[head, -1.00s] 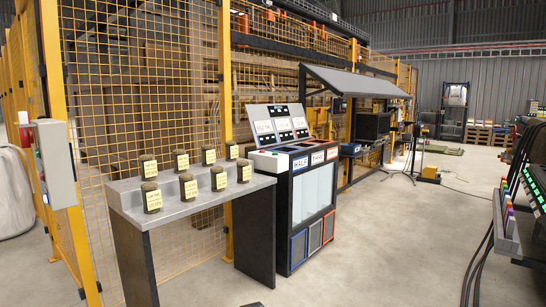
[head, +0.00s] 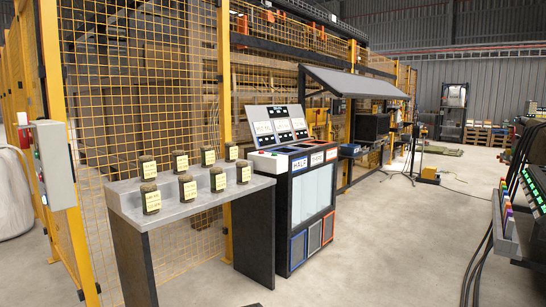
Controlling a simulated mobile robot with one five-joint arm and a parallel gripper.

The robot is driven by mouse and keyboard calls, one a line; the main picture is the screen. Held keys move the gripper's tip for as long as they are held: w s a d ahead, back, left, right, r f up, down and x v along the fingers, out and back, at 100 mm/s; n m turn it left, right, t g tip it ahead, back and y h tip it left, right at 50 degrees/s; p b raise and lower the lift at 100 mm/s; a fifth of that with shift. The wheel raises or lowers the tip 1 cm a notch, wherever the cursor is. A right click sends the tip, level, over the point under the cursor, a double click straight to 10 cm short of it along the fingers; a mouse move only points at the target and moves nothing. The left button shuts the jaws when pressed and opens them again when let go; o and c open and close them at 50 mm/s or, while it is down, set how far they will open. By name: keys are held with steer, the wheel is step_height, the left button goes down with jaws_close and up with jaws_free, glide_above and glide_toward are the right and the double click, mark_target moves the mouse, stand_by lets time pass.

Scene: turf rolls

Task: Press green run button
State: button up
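A grey control box (head: 54,165) is mounted on the yellow fence post at the far left. Small coloured buttons sit on its left face, seen almost edge-on. A red one and a green one (head: 37,155) seem to be among them, but they are too small to read any label. My gripper is not in view, and nothing is seen touching the box.
A grey stand (head: 190,200) holds several labelled jars in front of the yellow mesh fence (head: 110,120). A kiosk (head: 312,205) with coloured bins is right of it. A console with cables (head: 510,220) is at the right edge. The floor (head: 400,235) between is clear.

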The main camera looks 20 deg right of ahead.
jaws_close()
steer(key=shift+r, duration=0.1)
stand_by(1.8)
